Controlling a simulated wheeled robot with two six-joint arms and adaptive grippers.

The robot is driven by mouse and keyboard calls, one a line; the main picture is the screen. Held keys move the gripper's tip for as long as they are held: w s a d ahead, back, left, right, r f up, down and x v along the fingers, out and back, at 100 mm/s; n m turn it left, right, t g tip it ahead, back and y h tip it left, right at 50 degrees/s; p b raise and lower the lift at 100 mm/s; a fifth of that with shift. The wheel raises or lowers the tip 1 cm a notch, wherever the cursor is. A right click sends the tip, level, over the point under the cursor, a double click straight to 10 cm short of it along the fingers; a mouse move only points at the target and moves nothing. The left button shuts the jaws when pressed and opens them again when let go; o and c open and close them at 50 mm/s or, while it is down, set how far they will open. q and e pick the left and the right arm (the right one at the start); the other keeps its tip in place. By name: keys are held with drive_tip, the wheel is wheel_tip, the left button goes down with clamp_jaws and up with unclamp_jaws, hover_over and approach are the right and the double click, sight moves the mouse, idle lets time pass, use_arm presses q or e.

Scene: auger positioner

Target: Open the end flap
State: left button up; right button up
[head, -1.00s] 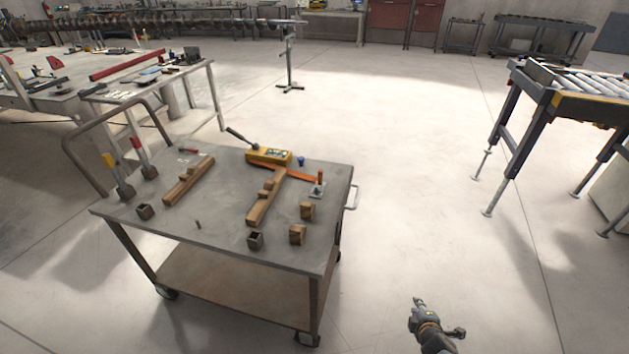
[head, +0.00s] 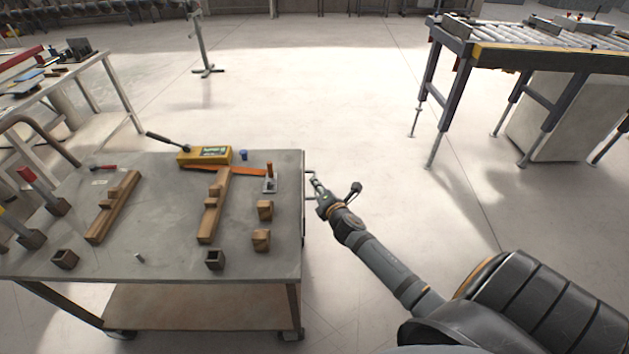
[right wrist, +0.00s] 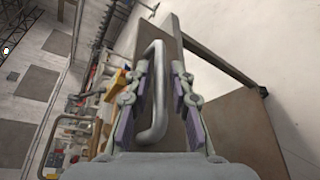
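The cart (head: 165,225) has a grey top and a light metal handle (head: 307,185) on its right end. My right gripper (head: 314,181) reaches in from the right, beside this end. In the right wrist view the handle (right wrist: 152,92) is a bent bar standing between my two purple-padded fingers (right wrist: 160,90). The fingers are spread, with a visible gap on the right side; I cannot tell whether the left finger touches the bar. A flap's own outline is hard to make out at this end. My left gripper is out of view.
A roller conveyor (head: 540,55) stands at the back right. The floor between cart and conveyor is clear.

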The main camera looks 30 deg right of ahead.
drive_tip(key=shift+x, duration=1.4)
clamp_jaws()
